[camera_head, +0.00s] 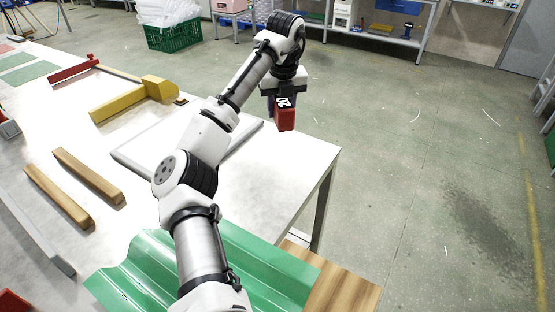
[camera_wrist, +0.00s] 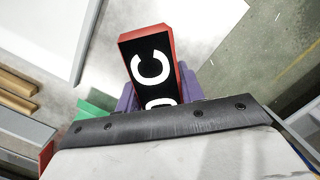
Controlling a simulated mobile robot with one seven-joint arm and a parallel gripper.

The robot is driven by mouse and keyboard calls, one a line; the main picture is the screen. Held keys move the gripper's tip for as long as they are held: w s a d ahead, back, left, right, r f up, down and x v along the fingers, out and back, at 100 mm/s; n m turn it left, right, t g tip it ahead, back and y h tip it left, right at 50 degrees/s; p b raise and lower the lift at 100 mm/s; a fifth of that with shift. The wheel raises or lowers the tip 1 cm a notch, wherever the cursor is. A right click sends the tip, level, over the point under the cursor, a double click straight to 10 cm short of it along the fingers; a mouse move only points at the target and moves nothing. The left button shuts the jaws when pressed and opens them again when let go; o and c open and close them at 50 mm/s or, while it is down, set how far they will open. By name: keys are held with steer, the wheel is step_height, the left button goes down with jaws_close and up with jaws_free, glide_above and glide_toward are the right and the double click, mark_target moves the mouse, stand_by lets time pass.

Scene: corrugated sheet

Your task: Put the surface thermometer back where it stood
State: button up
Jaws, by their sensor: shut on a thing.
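The surface thermometer (camera_head: 285,119) is a small red block with a black face and white characters. My gripper (camera_head: 284,100) is shut on it and points down, holding it at the table's far right edge in the head view. How high it hangs above the table is hard to tell. In the wrist view the thermometer (camera_wrist: 150,65) sits between the purple fingers of my gripper (camera_wrist: 158,88), its face with a white "C" toward the camera. The white table (camera_head: 310,160) shows bare beside it. My gripper hides the thermometer's upper part.
A pale flat panel (camera_head: 140,160) lies on the table, partly behind my arm. Two wooden bars (camera_head: 75,185), a yellow tool (camera_head: 130,100) and a red one (camera_head: 72,73) lie to the left. A green corrugated sheet (camera_head: 130,270) is in front. Bare table shows near the right corner.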

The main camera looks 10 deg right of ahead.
mark_target(282, 126)
step_height(282, 126, down, 17)
steer(key=shift+r+p, duration=0.15)
steer(key=shift+p, duration=1)
steer(key=o, duration=1.2)
steer(key=shift+o, duration=0.2)
steer(key=r, duration=0.4)
steer(key=s+r+b, duration=0.1)
steer(key=r, duration=0.7)
steer(key=shift+s+b, duration=0.4)
